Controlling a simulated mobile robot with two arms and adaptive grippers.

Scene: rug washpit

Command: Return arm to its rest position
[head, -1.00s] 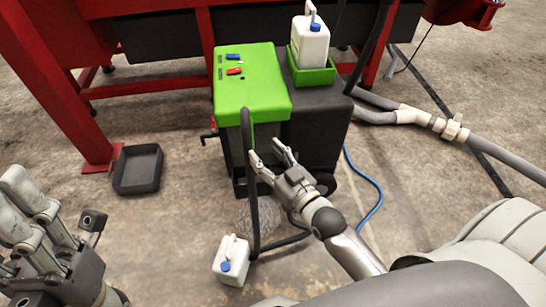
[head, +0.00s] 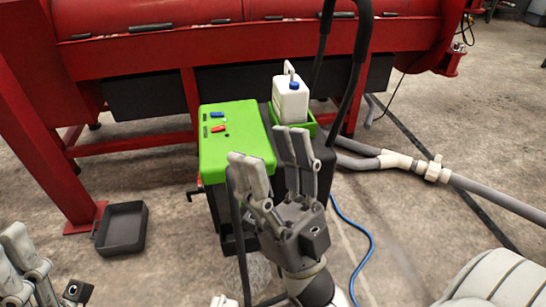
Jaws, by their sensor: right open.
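My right gripper (head: 270,150) is in the middle of the head view, pointing up and away from me. Its fingers are spread, with nothing between them. It appears in front of the green-topped machine (head: 235,142) and hides part of its dark front and side. My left gripper (head: 18,255) shows only in part at the lower left corner. Its fingers point up, and the rest is cut off by the frame.
A white jug with a blue cap (head: 291,98) stands in a green holder on the machine. A black tray (head: 122,228) lies on the floor at left. The red frame (head: 125,147) stands behind. Grey pipes (head: 480,192) and a blue hose (head: 362,232) run along the floor at right.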

